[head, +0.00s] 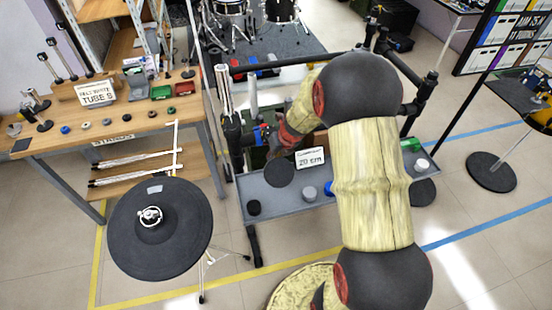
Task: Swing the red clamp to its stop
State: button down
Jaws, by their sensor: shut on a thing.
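My arm reaches over the grey shelf of the dark rack and bends left. My gripper (267,139) is small and dark at its end, close to the rack's left post.
The grey shelf (275,205) holds a sign (309,158), a dark disc and small round pieces. A black round pad (160,229) stands front left. A wooden bench (120,118) with small parts is at left. Drums stand behind. Floor is free at front left and right.

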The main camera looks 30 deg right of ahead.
jog(key=shift+r+g+p, duration=1)
jog(key=shift+p, duration=5.7)
jog(key=r+g+p, duration=0.1)
jog(key=p, duration=0.7)
jog(key=shift+y, duration=0.4)
jog(key=shift+r+g+p, duration=0.1)
jog(key=shift+g+p, duration=0.3)
jog(key=shift+p, duration=0.8)
jog(key=shift+s, duration=0.1)
jog(key=shift+s+a+r+g+y+p, duration=0.1)
jog(key=shift+r+g+y+p, duration=0.35)
jog(key=shift+p, duration=1.5)
jog(key=shift+r+m+g+p, duration=0.3)
jog(key=shift+g+p, duration=0.25)
jog(key=shift+g, duration=0.3)
jog(key=shift+r+g, duration=0.25)
jog(key=shift+g, duration=0.25)
jog(key=c, duration=1.9)
grip_release()
jog(key=shift+s+f, duration=0.1)
jog(key=shift+s, duration=0.1)
